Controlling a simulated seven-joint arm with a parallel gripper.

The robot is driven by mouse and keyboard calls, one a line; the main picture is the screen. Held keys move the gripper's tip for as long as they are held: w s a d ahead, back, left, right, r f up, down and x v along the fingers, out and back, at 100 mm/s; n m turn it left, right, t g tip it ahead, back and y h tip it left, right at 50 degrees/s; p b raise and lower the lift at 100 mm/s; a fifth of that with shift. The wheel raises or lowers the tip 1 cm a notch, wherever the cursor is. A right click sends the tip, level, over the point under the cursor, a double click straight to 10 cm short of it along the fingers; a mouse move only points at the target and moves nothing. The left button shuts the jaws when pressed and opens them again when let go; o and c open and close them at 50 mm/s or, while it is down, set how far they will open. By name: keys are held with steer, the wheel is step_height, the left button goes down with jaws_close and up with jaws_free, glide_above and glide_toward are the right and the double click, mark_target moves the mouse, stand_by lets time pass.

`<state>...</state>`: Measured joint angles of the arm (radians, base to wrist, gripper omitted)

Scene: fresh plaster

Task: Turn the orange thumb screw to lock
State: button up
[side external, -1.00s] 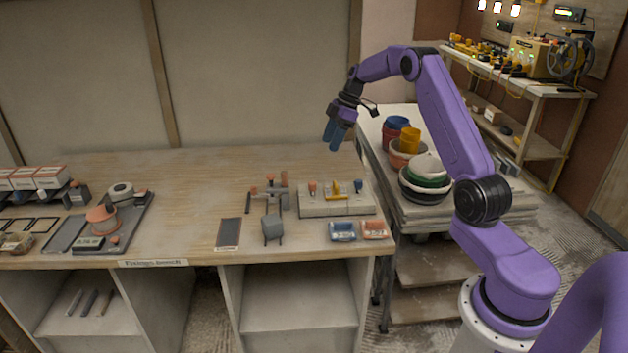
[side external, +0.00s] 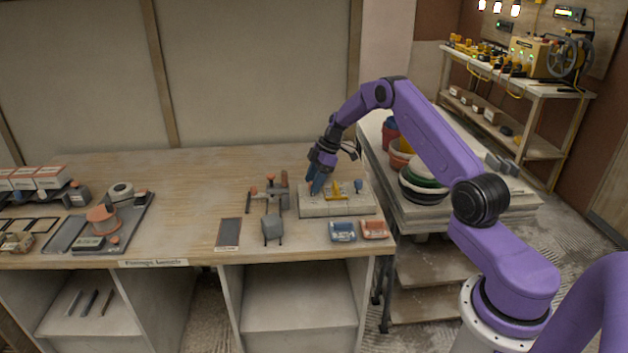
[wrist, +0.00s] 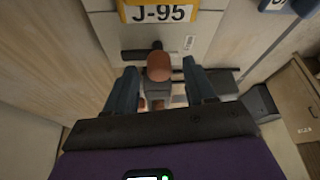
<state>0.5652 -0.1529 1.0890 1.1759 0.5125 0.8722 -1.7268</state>
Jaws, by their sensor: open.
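The orange thumb screw (wrist: 159,67) shows in the wrist view between the two blue fingers of my gripper (wrist: 161,72). The fingers are spread, one on each side, and a gap shows on both sides of its head. In the side view my gripper (side external: 316,188) is down at the left end of the pale fixture block (side external: 350,209), and its fingers largely cover the screw there. A yellow piece (side external: 337,191) stands mid-block; in the wrist view a yellow plate reads J-95 (wrist: 170,13). A blue knob (side external: 358,186) is at the block's right.
A grey clamp-like fixture with orange-red knobs (side external: 270,191) stands just left of the block. A blue tray (side external: 342,232) and an orange tray (side external: 374,230) lie in front. Stacked bowls (side external: 425,180) stand on the cart at right.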

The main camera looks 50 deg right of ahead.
jaws_close()
steer(key=shift+m, duration=0.4)
steer(key=m+t+h, duration=0.1)
steer(key=m, duration=0.2)
steer(key=shift+s+a+m, duration=0.1)
steer(key=shift+m, duration=0.3)
steer(key=m+h, duration=0.1)
steer(key=m, duration=0.1)
steer(key=m+t, duration=0.1)
steer(key=m, duration=0.1)
steer(key=shift+a+h, duration=0.1)
steer(key=shift+h, duration=0.3)
steer(key=m+h, duration=0.1)
steer(key=m, duration=0.1)
steer(key=m+h, duration=0.1)
steer(key=m, duration=0.2)
steer(key=shift+a, duration=0.15)
steer(key=shift+m+g+h, duration=0.4)
steer(key=shift+m+h, duration=0.2)
steer(key=shift+m, duration=1.5)
